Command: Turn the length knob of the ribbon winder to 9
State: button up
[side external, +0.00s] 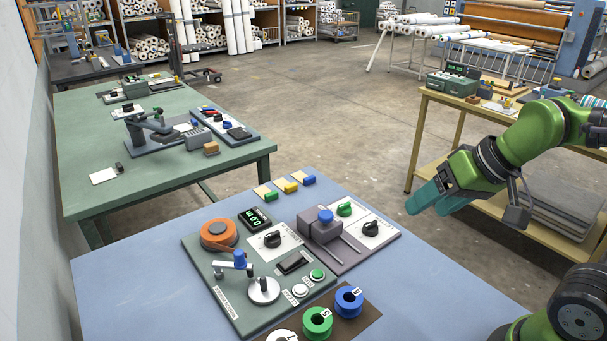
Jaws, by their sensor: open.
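The ribbon winder (203,267) is a grey-green panel on the blue table. It carries an orange ribbon spool (218,234), a small display (254,218) with green digits and a silver disc (263,291). A black knob (272,240) on a white scale plate looks like the length knob; the scale numbers and its setting are too small to read. My gripper (424,202), with teal fingers, is open in the air to the right of the winder, well apart from the knob. Nothing shows between its fingers.
A blue ring spool (349,300) and a green one (317,322) stand in front. The table's left part is clear.

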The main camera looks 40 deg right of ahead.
jog(key=w+a+f+n+g, duration=0.1)
jog(key=w+n+g, duration=0.15)
jog(key=w, duration=0.45)
jog(key=w+a+n+g, duration=0.1)
jog(key=w+a+n, duration=0.15)
jog(key=w, duration=0.45)
jog(key=n+g+y, duration=0.2)
jog(key=n+g, duration=0.1)
jog(key=n, duration=1.4)
send_over(273, 234)
jog(key=d, duration=0.7)
notch_tip(273, 234, down, 4)
jog(key=x, duration=1.1)
jog(key=a+x, duration=0.1)
jog(key=x, duration=0.4)
jog(key=shift+w+f, duration=0.1)
jog(key=shift+f, duration=0.1)
jog(key=shift+y, duration=0.3)
jog(key=c, duration=1)
